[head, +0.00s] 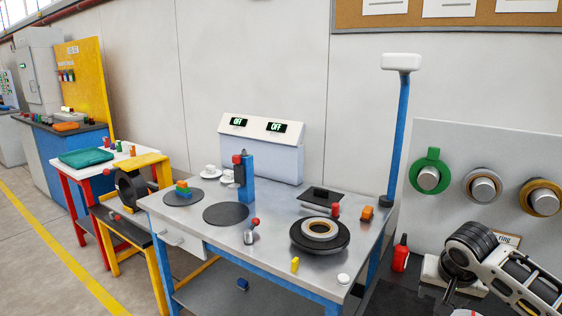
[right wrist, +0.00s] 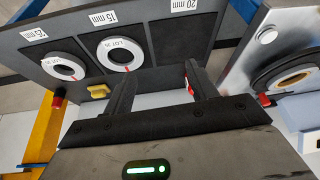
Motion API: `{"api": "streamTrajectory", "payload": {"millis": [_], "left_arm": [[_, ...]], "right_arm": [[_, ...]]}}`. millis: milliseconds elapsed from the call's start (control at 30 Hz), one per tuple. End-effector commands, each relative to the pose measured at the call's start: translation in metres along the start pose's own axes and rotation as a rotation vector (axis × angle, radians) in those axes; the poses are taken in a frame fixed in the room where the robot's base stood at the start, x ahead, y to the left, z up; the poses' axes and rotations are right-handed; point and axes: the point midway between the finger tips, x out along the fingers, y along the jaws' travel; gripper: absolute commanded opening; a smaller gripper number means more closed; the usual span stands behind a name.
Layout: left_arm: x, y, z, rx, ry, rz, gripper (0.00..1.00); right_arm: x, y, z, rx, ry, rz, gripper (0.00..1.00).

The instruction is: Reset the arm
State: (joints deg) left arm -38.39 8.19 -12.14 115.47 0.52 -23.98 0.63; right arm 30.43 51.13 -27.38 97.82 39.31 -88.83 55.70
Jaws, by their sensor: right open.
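My right arm (head: 490,262) comes in at the lower right of the head view, over the dark right-hand bench. My right gripper (right wrist: 158,70) shows in the right wrist view with its two black fingers apart. I see nothing held between them. A dark board with size labels (right wrist: 135,75) lies beyond the fingertips, and two white coils (right wrist: 64,66) (right wrist: 125,54) rest on it. My left gripper is in neither view.
A steel table (head: 265,262) carries a black turntable with a ring (head: 320,233), a blue post device (head: 244,180) and small blocks. A blue pole (head: 399,130) rises at its back right. A red bottle (head: 400,254) stands near my arm. A yellow block (right wrist: 98,91) sits near the fingers.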

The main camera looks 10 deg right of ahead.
Motion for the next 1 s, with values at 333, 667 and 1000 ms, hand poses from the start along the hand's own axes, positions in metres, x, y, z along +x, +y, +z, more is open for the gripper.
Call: {"api": "streamTrajectory", "payload": {"millis": [333, 667, 1000], "left_arm": [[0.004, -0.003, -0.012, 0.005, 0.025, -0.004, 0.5], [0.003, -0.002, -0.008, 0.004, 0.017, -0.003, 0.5], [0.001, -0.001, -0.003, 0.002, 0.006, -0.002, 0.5]], "right_arm": [[0.055, -0.06, 0.094, -0.264, 0.027, -0.215, 0.58], [0.067, -0.109, 0.27, -0.538, 0.236, -0.538, 0.58], [0.036, -0.089, 0.335, -0.646, 0.465, -0.536, 0.58]]}}
